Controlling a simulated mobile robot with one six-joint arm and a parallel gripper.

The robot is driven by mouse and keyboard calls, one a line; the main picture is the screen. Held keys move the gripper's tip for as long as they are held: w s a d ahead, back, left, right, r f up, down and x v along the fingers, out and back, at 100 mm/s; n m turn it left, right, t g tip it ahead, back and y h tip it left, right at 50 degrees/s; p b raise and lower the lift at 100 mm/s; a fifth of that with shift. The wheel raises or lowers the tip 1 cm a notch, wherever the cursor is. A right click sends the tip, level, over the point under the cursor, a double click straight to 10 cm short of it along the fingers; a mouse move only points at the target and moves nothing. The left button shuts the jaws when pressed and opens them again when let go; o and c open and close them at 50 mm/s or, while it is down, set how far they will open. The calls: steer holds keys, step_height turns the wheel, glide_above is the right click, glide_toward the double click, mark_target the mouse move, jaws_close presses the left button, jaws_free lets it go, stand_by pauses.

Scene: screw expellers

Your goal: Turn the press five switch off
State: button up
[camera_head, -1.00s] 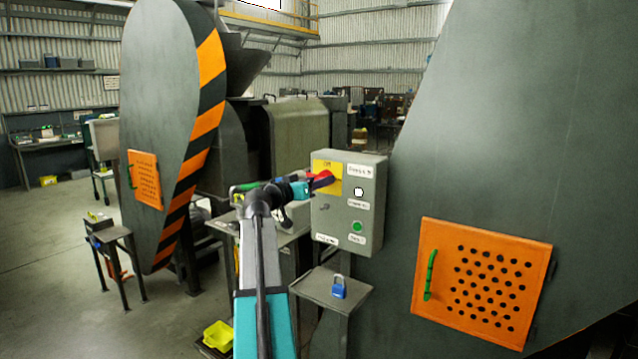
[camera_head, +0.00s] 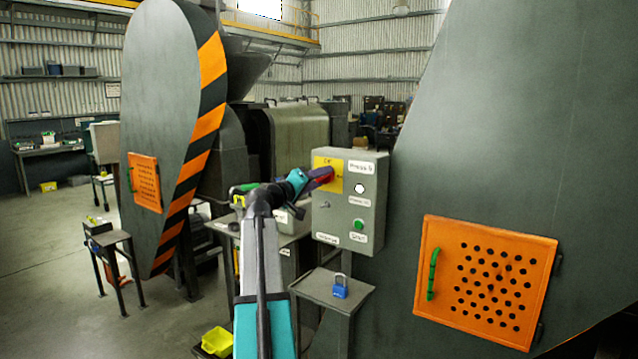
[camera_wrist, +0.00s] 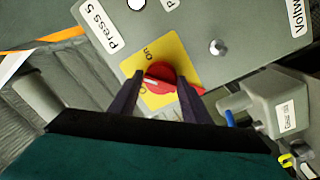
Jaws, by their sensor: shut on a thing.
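The press five switch is a red rotary knob (camera_wrist: 160,79) on a yellow plate (camera_wrist: 185,66) in the wrist view. The plate reads "On" above it, with a partly hidden label at lower left. A pale mark on the knob lies towards that label. The grey control box (camera_head: 372,205) carries a "Press 5" label. My gripper (camera_wrist: 159,77) is shut on the knob, one dark finger on each side. In the head view my gripper (camera_head: 312,181) reaches the plate from the left and mostly hides the knob.
The box also has a white lamp, a green button (camera_head: 358,225) and a small metal toggle (camera_wrist: 217,47). A blue padlock (camera_head: 340,291) stands on a small shelf below. An orange perforated panel (camera_head: 486,282) is on the large grey housing at right.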

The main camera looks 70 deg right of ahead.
steer(key=n, duration=0.6)
steer(key=shift+d+r+t+h+p, duration=0.1)
steer(key=shift+r+t+h+p, duration=0.05)
steer(key=shift+t+h+p, duration=0.2)
steer(key=shift+n+t+p, duration=0.25)
steer(key=shift+n+p, duration=0.65)
steer(key=shift+n, duration=1.6)
steer(key=o, duration=1)
steer(key=shift+d+f, duration=0.15)
steer(key=shift+f, duration=0.1)
steer(key=b+v, duration=0.3)
steer(key=v, duration=1.1)
